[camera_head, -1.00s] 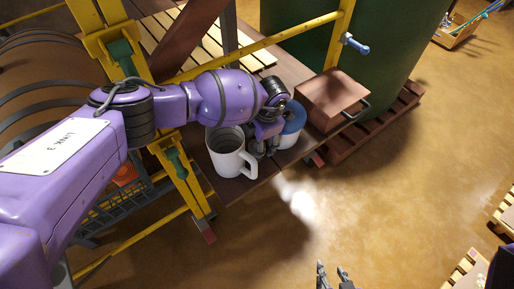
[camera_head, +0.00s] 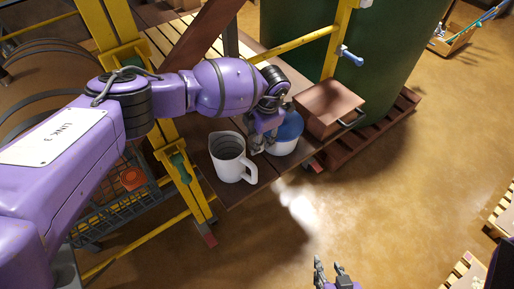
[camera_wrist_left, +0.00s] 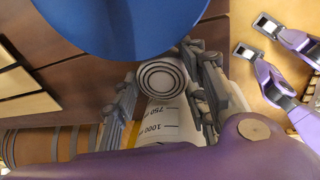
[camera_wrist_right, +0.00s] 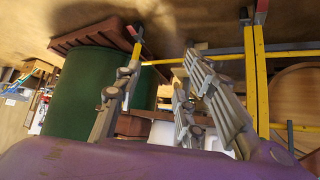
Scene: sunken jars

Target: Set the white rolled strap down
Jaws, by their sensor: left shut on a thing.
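The white rolled strap (camera_wrist_left: 160,78) shows end-on as pale rings between the fingers in the left wrist view. My left gripper (camera_wrist_left: 158,92) is shut on it; it also shows in the head view (camera_head: 259,143), between the white jug and the blue-lidded jar, where the strap is hard to make out. In the left wrist view I cannot tell whether the strap touches the surface below. My right gripper (camera_head: 330,268) is open and empty over the floor, low in the head view; its spread fingers show in the right wrist view (camera_wrist_right: 160,75).
The white measuring jug (camera_head: 231,158) stands on the brown platform (camera_head: 249,190) just left of my left gripper. The blue-lidded jar (camera_head: 289,124) is close on its right. A brown box (camera_head: 329,108) stands further right. Yellow rails (camera_head: 300,44) cross behind. A narrow platform strip in front is bare.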

